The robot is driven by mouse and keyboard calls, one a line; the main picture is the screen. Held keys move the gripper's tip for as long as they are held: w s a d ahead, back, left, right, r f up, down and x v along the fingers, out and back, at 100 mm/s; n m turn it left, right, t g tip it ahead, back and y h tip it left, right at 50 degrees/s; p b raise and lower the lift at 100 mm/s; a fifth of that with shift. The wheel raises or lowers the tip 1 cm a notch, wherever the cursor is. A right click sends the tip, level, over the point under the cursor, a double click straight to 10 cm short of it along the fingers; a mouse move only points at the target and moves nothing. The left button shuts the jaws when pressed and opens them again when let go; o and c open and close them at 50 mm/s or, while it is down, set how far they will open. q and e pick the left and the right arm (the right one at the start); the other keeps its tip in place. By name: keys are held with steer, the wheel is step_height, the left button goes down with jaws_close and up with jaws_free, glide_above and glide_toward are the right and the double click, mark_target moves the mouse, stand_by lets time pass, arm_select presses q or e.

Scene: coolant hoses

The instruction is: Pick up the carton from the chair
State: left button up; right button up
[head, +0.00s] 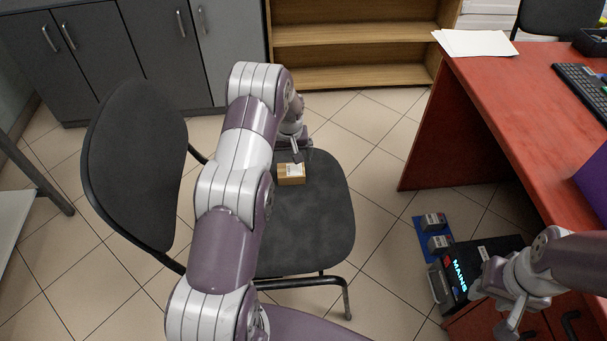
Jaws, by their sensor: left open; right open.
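The carton (291,179) is a small brown box with a white label on top. It sits on the dark grey seat of the chair (318,225), towards the seat's back edge in the picture. My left gripper (298,157) is just above and behind the carton, its fingers pointing down near the carton's top. I cannot tell whether it touches the carton. It is open. My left arm covers the left part of the seat. My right gripper (500,306) is at the lower right, in front of the red desk, away from the chair, and open.
A red desk (500,100) with papers (474,43) and a keyboard (583,88) stands at the right. A black box marked MAINS (461,276) and a blue mat (420,228) with small grey blocks lie below it. A wooden shelf (350,77) and grey cabinets (160,50) stand behind.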

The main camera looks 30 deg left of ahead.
mark_target(291, 170)
arm_select(q)
steer(key=f, duration=0.3)
steer(key=w+f+b, duration=0.1)
steer(key=f, duration=0.2)
steer(key=a+f+b, duration=0.1)
steer(key=f, duration=0.3)
steer(key=shift+w, duration=0.4)
steer(key=c, duration=0.7)
